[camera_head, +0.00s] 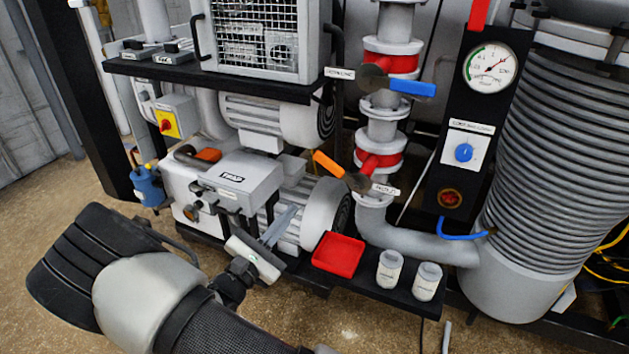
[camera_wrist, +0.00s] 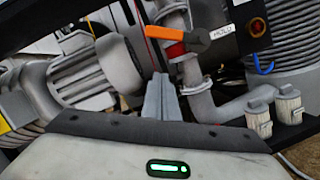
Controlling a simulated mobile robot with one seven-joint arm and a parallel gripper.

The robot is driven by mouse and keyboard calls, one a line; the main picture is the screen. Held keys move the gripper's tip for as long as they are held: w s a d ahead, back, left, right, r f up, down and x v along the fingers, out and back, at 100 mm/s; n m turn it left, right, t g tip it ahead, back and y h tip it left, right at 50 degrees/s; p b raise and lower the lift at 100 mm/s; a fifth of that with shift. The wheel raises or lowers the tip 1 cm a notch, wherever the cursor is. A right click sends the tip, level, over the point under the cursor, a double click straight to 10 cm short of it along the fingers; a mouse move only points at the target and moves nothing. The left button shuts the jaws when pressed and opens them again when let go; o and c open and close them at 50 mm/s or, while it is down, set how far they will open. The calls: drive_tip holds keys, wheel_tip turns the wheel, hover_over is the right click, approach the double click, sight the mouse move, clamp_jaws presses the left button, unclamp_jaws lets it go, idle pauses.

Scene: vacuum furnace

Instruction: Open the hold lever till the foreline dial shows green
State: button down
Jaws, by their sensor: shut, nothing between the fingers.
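The hold lever (camera_head: 327,163) has an orange handle pointing left and slightly up from its dark hub on the lower valve of the grey pipe. In the wrist view the orange lever (camera_wrist: 164,33) lies roughly level, beside a label reading HOLD (camera_wrist: 224,32). My gripper (camera_head: 285,221) is shut and empty, below and left of the lever in the head view. In the wrist view its fingertips (camera_wrist: 160,82) point up below the handle, with a gap. The foreline dial (camera_head: 489,67) has a green arc at left; its needle points up and right, outside the green.
A blue-handled lever (camera_head: 412,88) sits on the upper valve. A red tray (camera_head: 338,254) and two white jars (camera_head: 389,269) (camera_head: 427,281) stand on the black shelf below. The pump (camera_head: 235,180) is left of the valves; a ribbed column (camera_head: 545,150) stands at right.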

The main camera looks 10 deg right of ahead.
sight(338, 172)
drive_tip(key=shift+a, duration=0.1)
drive_tip(key=w+d+r+b, duration=0.1)
drive_tip(key=w+d+r, duration=0.4)
drive_tip(key=d, duration=0.3)
drive_tip(key=shift+w+d+r+b, duration=0.15)
drive_tip(key=shift+w+r+b, duration=0.25)
drive_tip(key=shift+w, duration=0.15)
idle(0.4)
